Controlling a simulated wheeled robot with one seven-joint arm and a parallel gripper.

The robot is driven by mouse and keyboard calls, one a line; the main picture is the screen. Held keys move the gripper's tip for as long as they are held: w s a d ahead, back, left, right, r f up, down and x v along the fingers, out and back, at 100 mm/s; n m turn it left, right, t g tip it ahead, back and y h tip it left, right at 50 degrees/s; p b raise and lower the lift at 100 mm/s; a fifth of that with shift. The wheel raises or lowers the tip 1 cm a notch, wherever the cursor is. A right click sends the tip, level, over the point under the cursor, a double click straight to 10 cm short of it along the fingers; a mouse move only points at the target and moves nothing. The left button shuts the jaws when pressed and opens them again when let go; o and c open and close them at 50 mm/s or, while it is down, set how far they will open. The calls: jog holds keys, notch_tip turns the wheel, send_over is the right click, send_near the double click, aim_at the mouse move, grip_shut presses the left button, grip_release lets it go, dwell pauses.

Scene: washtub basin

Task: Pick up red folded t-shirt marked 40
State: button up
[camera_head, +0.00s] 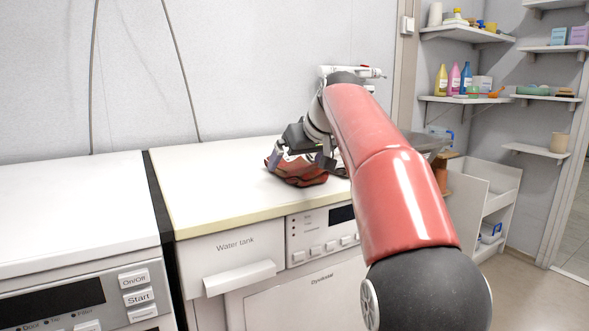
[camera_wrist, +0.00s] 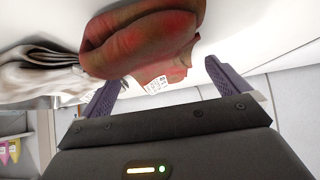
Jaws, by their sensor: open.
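The red folded t-shirt (camera_head: 298,174) lies on the white top of the right machine, below my gripper. In the wrist view the t-shirt (camera_wrist: 142,42) fills the upper middle, with a white printed tag (camera_wrist: 156,85) at its lower edge. The print on the tag is too small to read. My gripper (camera_head: 305,158) is over the t-shirt, and its fingers (camera_wrist: 162,80) are open with the tag and the shirt's near edge showing between them. I cannot tell whether the fingers touch the cloth. My arm hides part of the machine top to the right.
The machine top (camera_head: 215,185) left of the shirt is clear. A second white machine (camera_head: 70,210) stands to the left across a dark gap. In the wrist view a crumpled grey-white cloth (camera_wrist: 40,75) lies left of the shirt. Shelves with bottles (camera_head: 455,80) are on the right wall.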

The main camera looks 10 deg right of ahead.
jog(key=shift+w+a+f, duration=0.2)
jog(key=shift+w+f, duration=0.25)
jog(key=shift+f, duration=0.05)
jog(key=shift+c, duration=0.3)
jog(key=c, duration=1)
jog(key=shift+c, duration=0.2)
jog(key=shift+r, duration=0.15)
